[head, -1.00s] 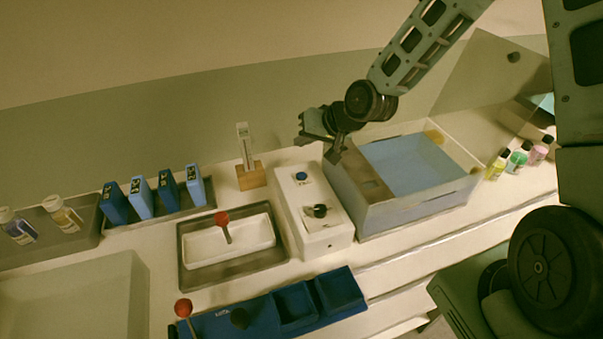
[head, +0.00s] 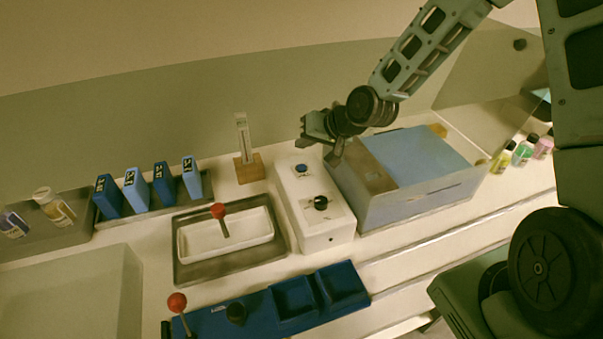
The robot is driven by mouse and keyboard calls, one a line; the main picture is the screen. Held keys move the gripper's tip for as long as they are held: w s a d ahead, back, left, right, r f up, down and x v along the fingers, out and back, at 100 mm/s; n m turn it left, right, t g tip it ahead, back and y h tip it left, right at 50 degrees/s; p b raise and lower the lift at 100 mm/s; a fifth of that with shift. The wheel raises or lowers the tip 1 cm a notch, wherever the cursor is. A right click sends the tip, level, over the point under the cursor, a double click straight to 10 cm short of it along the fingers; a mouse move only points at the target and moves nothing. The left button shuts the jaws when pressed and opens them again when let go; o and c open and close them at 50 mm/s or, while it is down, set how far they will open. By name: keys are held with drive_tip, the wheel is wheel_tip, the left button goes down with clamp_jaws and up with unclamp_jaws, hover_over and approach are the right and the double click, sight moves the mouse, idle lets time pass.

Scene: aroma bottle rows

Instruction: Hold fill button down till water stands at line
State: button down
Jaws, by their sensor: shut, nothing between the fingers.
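A white control box (head: 322,232) stands left of the water tank, with a round blue button (head: 301,169) and a black knob (head: 320,203) on top. Which control is the fill button is not marked readably. The pale open-topped tank (head: 405,205) holds light-blue water (head: 420,156). I cannot make out a level line. My gripper (head: 334,159) is shut and empty, pointing down near the tank's back left corner, to the right of the blue button in the picture. I cannot tell whether its tips touch anything.
A brown panel (head: 372,172) lies along the tank's left side. A thermometer-like gauge (head: 243,138) on a wooden block stands behind. Left are a tray with a red-knobbed tool (head: 218,211) and blue bottles (head: 163,184). A blue holder (head: 258,316) lies in front. Small bottles (head: 523,152) stand right.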

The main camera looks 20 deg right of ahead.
sight(301, 167)
drive_tip(key=shift+f+b, duration=1.4)
drive_tip(key=shift+f, duration=0.95)
drive_tip(key=shift+f, duration=0.4)
drive_tip(key=shift+f+b, duration=0.15)
drive_tip(key=shift+b, duration=0.2)
drive_tip(key=shift+s+d+f+b, duration=0.2)
drive_tip(key=shift+f+b, duration=0.15)
drive_tip(key=shift+f, duration=0.3)
idle(0.9)
drive_tip(key=shift+w+d+r+p, duration=0.1)
drive_tip(key=shift+d+r+p, duration=0.05)
drive_tip(key=shift+r+p, duration=0.35)
drive_tip(key=shift+w+d+r+p, duration=0.1)
drive_tip(key=shift+r+p, duration=0.25)
drive_tip(key=shift+r, duration=0.1)
